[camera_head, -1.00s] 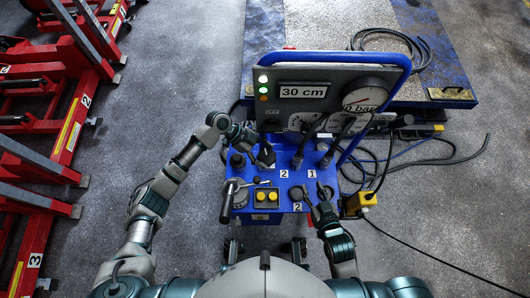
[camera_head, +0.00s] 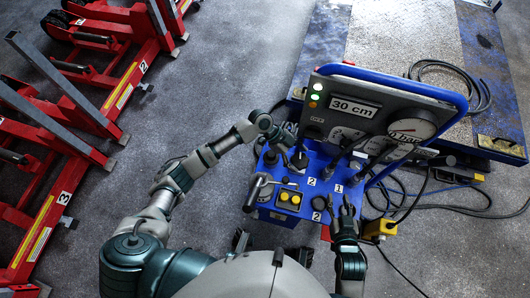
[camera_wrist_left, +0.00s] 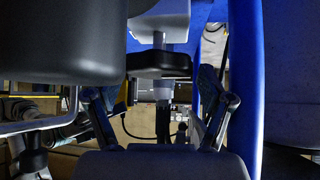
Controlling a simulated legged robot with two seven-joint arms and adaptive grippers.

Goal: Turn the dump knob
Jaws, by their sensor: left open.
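The blue control console (camera_head: 330,232) stands in front of me with a grey gauge board (camera_head: 330,128) on its back edge. Several black knobs and levers rise from its top. One black knob (camera_head: 271,157) is at the back left corner and another (camera_head: 299,160) is to its right. I cannot tell which is the dump knob. My left gripper (camera_head: 284,138) is open just behind these knobs, left of the board. In the left wrist view its fingers (camera_wrist_left: 160,108) are apart, with a dark part on a pale stem (camera_wrist_left: 163,90) beyond and between them. My right gripper (camera_head: 342,205) is at the console's front right.
Red lift frames (camera_head: 75,130) stand at the left. A blue platform (camera_head: 490,120) with a coiled black hose (camera_head: 465,75) is behind the console. A yellow box (camera_head: 379,228) and cables are at its right. The floor between frames and console is clear.

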